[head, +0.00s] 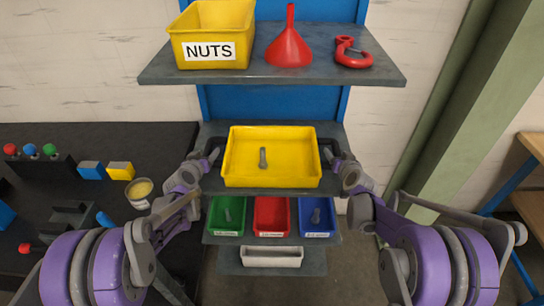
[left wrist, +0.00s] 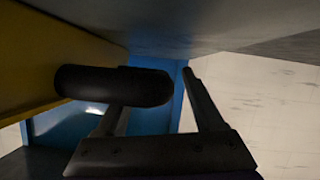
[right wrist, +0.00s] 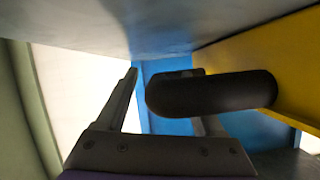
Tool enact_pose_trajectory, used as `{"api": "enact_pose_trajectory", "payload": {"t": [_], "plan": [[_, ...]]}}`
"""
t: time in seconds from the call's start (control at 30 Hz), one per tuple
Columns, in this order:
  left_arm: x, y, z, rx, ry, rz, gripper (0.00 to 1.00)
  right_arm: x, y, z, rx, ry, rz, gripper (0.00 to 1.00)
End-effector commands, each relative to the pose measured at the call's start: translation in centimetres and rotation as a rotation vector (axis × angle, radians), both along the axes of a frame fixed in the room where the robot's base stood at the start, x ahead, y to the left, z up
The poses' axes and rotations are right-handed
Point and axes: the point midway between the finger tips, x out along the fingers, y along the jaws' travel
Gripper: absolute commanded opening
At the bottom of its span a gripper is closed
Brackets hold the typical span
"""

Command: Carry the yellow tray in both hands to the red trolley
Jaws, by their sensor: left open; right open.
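The yellow tray (head: 270,181) sits level on a grey shelf at the middle of the head view, with a grey bolt (head: 263,158) lying in it. It has a dark handle at each side; the left handle (left wrist: 112,86) shows in the left wrist view and the right handle (right wrist: 212,93) in the right wrist view. My left gripper (head: 213,155) is open at the left handle. My right gripper (head: 335,158) is open at the right handle. Each handle partly hides one finger of its gripper. The red trolley is not in view.
Below are green (head: 227,215), red (head: 272,215) and blue (head: 317,215) bins. A dark bench (head: 95,140) with parts stands left, a green post (head: 440,110) right.

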Motion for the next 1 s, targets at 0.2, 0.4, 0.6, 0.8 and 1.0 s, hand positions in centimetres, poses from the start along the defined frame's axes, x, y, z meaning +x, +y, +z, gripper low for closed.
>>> {"api": "enact_pose_trajectory", "payload": {"t": [0.2,0.4,0.6,0.8,1.0], "plan": [[0.02,0.0,-0.01,0.0,0.0,0.0,0.69,0.02,0.0,0.0,0.0,0.0,0.0,0.69],[0.0,0.01,0.0,0.0,0.0,0.0,0.37,0.0,-0.01,0.01,0.0,0.0,0.0,0.37],[-0.01,0.03,-0.03,0.0,0.0,0.0,0.01,-0.01,-0.04,-0.01,0.0,0.0,-0.001,0.01],[-0.04,0.03,-0.08,0.001,0.001,-0.001,0.0,-0.03,-0.05,-0.05,-0.001,0.001,0.0,0.0],[-0.05,0.03,-0.11,0.001,0.002,-0.001,0.0,-0.04,-0.06,-0.07,-0.001,0.001,0.0,0.0]]}}
